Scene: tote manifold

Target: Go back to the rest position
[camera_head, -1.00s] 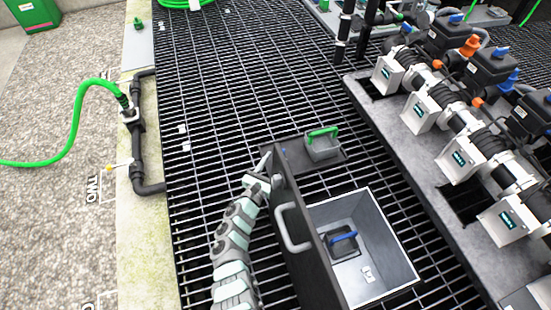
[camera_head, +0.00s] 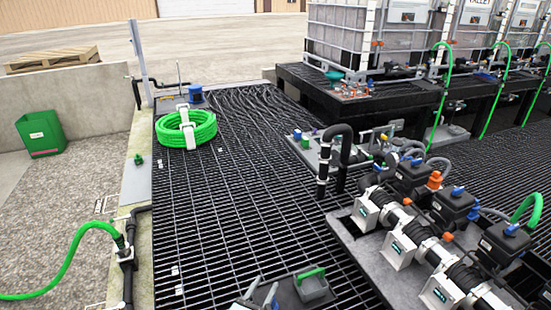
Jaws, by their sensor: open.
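The rest of my arm is cut off below the picture.
A row of valves with white boxes (camera_head: 402,250) stands on a grey base at right. A coiled green hose (camera_head: 187,129) lies on the grating (camera_head: 225,215). Black upright pipes (camera_head: 328,165) stand at centre right. The grating left of centre is mostly clear.

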